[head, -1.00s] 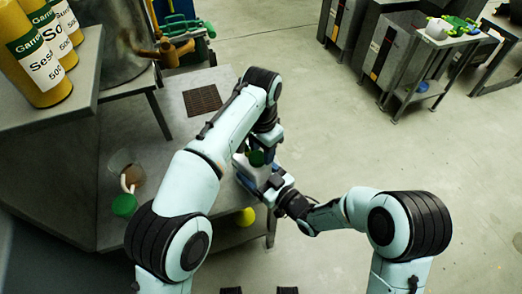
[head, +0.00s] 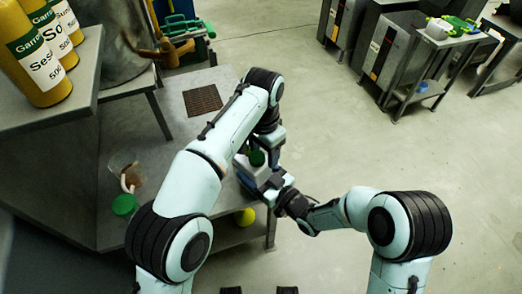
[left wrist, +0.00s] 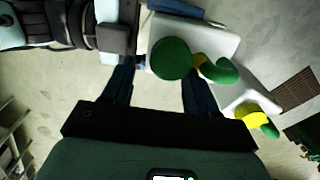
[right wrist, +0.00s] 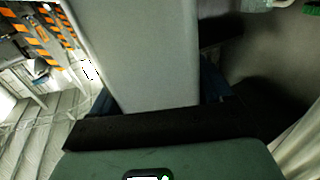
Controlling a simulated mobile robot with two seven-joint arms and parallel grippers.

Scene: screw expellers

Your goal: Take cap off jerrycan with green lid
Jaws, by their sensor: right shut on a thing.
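The white jerrycan (left wrist: 215,40) with a round green cap (left wrist: 171,59) stands near the right edge of the grey table. The cap also shows in the head view (head: 257,158), below my left wrist. My left gripper (left wrist: 160,75) is open and empty. Its fingers point towards the cap, which appears closer to the right-hand finger. My right gripper (head: 280,187) is shut on the jerrycan, whose pale side (right wrist: 150,50) fills the space between the fingers in the right wrist view. Contact between the left fingers and the cap cannot be told.
A clear container (head: 124,170) and a green lid (head: 124,204) are on the left of the grey table (head: 190,130). A yellow object (head: 246,217) is on the lower shelf.

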